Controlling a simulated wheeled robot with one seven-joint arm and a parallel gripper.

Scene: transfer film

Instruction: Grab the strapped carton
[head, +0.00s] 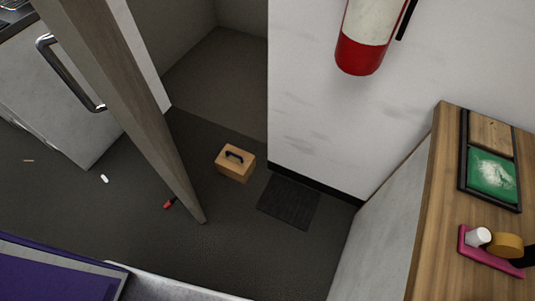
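A small tan carton (235,167) with a dark strap or handle on its top sits on the dark floor near the middle of the head view. It stands upright, close to the doorway and left of the white wall's corner. Nothing touches it from above. My gripper is not in the picture.
An open door (130,90) with a metal handle (70,75) stands left of the carton. A dark mat (288,202) lies to its right. A fire extinguisher (366,35) hangs on the wall. A wooden counter (450,190) is at right. A small red item (168,204) lies by the door.

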